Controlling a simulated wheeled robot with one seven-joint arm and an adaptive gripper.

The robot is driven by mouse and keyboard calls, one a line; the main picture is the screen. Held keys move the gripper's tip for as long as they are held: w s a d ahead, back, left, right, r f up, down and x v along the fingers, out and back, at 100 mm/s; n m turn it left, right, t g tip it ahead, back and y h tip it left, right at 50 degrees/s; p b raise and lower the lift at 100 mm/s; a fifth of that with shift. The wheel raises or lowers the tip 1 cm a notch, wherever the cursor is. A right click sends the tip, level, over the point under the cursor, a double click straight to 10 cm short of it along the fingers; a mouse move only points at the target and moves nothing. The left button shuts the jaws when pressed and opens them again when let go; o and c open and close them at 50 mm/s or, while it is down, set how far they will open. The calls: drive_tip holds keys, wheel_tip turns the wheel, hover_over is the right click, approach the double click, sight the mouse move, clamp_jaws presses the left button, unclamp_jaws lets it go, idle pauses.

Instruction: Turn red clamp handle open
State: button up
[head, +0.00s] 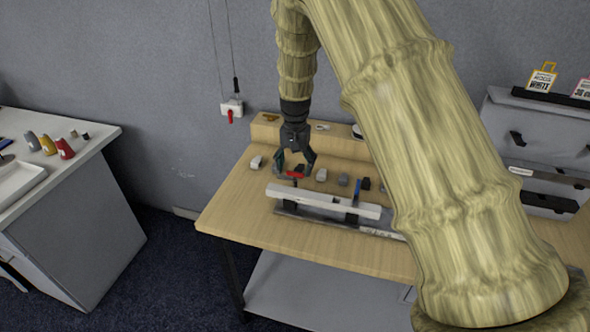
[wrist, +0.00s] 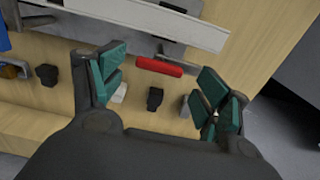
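The red clamp handle (wrist: 159,66) lies between the spread fingers of my gripper (wrist: 162,88) in the wrist view, beside the long white bar; I see no finger touching it. In the head view the red handle (head: 294,174) shows just below my gripper (head: 295,166), next to the left part of the white bar (head: 325,200). The gripper is open, pointing down, with green pads on its fingers. The clamp's body under the bar is mostly hidden. A blue clamp handle (head: 357,190) stands upright further right along the bar.
Several small black, grey and white blocks lie behind the bar, including a black one (wrist: 155,98) near my fingers. A raised wooden ledge (head: 330,140) runs along the back. The wooden table's front left (head: 250,225) is clear. A grey cabinet (head: 540,140) stands right.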

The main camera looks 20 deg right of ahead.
sight(296, 173)
wheel_tip(296, 173, up, 10)
idle(0.4)
idle(0.3)
